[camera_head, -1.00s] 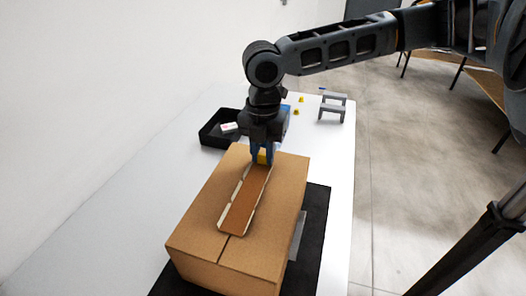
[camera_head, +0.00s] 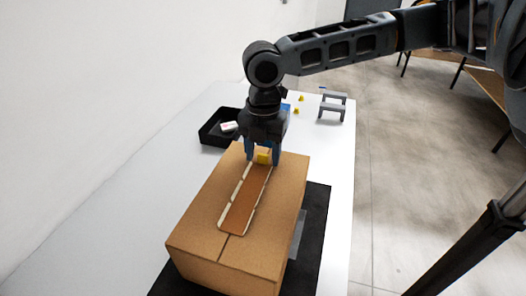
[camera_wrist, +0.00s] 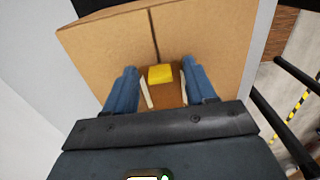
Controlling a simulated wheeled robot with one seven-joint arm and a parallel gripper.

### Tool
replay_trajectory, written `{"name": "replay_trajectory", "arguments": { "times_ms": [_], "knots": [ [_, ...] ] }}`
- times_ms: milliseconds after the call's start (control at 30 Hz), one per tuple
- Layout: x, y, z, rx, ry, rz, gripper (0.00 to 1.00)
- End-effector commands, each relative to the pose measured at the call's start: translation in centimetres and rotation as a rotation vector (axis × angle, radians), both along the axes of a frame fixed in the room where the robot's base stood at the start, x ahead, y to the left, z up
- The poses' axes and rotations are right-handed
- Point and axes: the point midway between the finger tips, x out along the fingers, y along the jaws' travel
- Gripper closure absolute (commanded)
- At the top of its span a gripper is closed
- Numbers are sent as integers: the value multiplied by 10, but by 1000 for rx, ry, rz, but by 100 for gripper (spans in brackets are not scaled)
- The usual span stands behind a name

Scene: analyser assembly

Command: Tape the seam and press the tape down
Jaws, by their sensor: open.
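A closed cardboard box (camera_head: 204,237) stands on a black mat, and its top seam shows as a dark line in the wrist view too, where the box top (camera_wrist: 105,50) fills the upper part. A brown tape strip (camera_head: 246,200) with pale edges lies along the seam on the box top. A small yellow block (camera_head: 263,157) sits at the strip's far end; the wrist view shows it (camera_wrist: 160,74) between the fingers. My gripper (camera_head: 262,162) is open over that end, its blue fingers apart on either side of the block with gaps visible. Part of the strip is hidden under the gripper in the wrist view.
A black tray (camera_head: 213,132) with a small white and red item (camera_head: 229,127) stands behind the box at left. A grey stand (camera_head: 332,108) and small yellow pieces (camera_head: 297,111) are at the back. The black mat (camera_head: 315,215) extends right of the box. The white table's left side is clear.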

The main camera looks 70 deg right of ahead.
Motion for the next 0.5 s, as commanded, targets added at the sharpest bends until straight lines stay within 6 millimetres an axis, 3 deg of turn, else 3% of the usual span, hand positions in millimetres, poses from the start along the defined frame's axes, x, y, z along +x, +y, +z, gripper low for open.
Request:
{"name": "replay_trajectory", "arguments": {
  "times_ms": [500],
  "knots": [
    [0,0,25,1,-1,0,44]
  ]
}}
